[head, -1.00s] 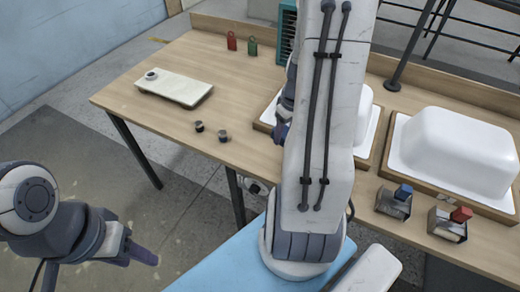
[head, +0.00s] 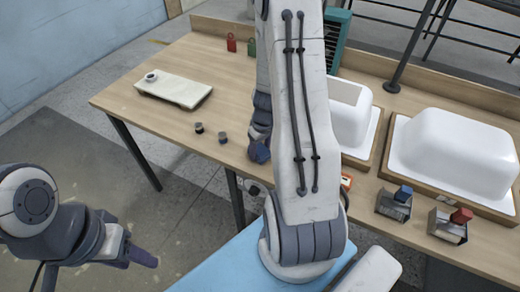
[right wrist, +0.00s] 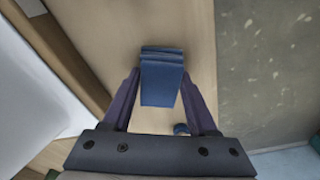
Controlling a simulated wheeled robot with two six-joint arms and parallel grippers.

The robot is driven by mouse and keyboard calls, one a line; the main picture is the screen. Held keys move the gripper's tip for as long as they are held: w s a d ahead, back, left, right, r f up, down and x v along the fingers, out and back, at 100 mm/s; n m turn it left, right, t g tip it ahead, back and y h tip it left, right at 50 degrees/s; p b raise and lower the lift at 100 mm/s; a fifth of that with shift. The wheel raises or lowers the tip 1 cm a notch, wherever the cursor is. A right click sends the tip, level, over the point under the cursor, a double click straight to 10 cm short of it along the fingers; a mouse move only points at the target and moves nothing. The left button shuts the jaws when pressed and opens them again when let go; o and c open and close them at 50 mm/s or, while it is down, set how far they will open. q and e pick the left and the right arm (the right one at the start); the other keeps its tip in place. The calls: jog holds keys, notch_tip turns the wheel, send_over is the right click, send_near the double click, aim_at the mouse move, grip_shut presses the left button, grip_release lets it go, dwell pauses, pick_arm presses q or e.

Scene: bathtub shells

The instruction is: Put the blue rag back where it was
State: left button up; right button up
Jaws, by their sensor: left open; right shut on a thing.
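The blue rag (right wrist: 161,82) is folded and held between the fingers of my right gripper (right wrist: 160,92) in the right wrist view. The wooden tabletop shows behind it. In the head view my right gripper (head: 260,148) is over the table's front left part, left of the nearer white shell; my own arm hides much around it, and the rag is hard to make out there. My left gripper (head: 142,257) is open and empty, low at the left, away from the table.
White tub shells (head: 350,118) and (head: 455,150) sit on wooden bases. Metal holders with a blue top (head: 403,193) and red top (head: 461,214) stand at the front edge. A pale slab (head: 178,89) and two dark knobs (head: 199,127), (head: 222,138) are left. A teal rack (head: 340,35) stands behind.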

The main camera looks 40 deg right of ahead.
jog(key=shift+f, duration=0.2)
jog(key=o, duration=1.2)
jog(key=shift+r, duration=0.1)
